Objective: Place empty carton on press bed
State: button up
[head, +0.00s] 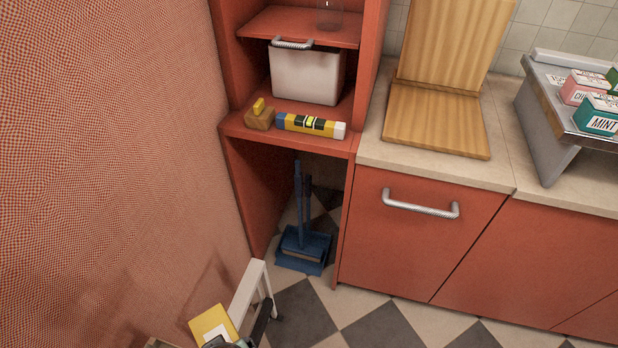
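No carton is clearly shown as empty. A yellow box-like thing with a pale face (212,325) is cut off by the bottom edge of the head view, left of centre; I cannot tell whether it is the carton. A dark part beside it may belong to my gripper, but no fingertips can be made out, nor whether anything is held. A wooden base with an upright wooden board behind it (437,118) stands on the counter; it may be the press, and the base's top is bare.
A blue dustpan (303,249) stands below. A metal rack (545,125) with several cartons is at right. A white frame (247,290) stands low left.

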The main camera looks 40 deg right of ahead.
aim_at(435, 112)
jog(key=l+z, duration=0.1)
jog(key=z, duration=1.35)
